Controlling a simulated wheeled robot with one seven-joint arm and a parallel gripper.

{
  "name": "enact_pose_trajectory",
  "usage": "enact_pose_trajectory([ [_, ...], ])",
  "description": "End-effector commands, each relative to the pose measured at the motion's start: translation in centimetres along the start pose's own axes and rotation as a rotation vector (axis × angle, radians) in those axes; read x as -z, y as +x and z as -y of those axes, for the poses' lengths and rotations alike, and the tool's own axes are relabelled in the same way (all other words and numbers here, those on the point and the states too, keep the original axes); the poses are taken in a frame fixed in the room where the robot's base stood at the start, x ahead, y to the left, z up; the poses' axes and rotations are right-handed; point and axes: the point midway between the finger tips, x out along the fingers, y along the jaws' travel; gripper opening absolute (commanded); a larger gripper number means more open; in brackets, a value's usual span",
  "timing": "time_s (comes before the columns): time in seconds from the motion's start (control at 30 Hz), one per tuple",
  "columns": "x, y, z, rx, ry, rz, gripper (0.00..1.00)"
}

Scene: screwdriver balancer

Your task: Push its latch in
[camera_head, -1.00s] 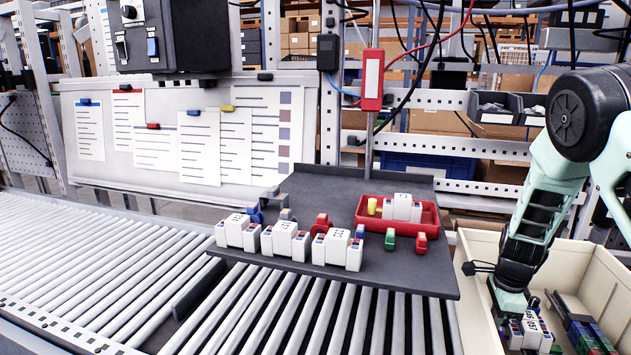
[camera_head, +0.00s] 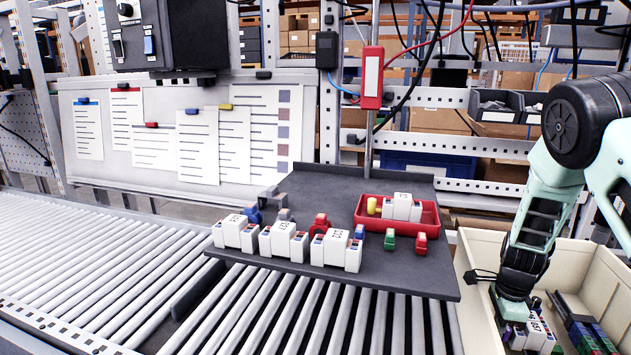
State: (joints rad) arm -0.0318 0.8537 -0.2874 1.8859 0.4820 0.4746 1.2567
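My gripper (camera_head: 514,308) points down into the cream bin (camera_head: 470,245) at the lower right. It is at a white module (camera_head: 537,330) with a dark printed label and small coloured ends. The gripper covers part of this module, and its fingertips are hidden or too small to tell open from shut. I cannot tell whether they touch the module. No latch can be made out at this size. Several similar white modules (camera_head: 338,248) stand along the front of the dark grey tray (camera_head: 400,280).
Dark modules with coloured ends (camera_head: 585,332) lie right of my gripper in the bin. A red tray (camera_head: 425,224) holds another white module. Small coloured parts (camera_head: 390,240) stand nearby. A red tool (camera_head: 373,78) hangs above. The roller conveyor (camera_head: 90,260) at left is clear.

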Motion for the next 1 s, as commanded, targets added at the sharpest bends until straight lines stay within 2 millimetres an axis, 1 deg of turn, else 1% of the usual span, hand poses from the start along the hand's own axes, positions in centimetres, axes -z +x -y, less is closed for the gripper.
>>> enact_pose_trajectory([
  [0.33, -0.3, -0.3, 0.1, 0.003, 0.000, 0.001, 0.00],
  [0.47, -0.3, -1.0, 0.1, 0.004, -0.001, 0.002, 0.00],
  [1.0, -0.3, -7.2, 0.1, 0.005, -0.002, 0.002, 0.00],
])
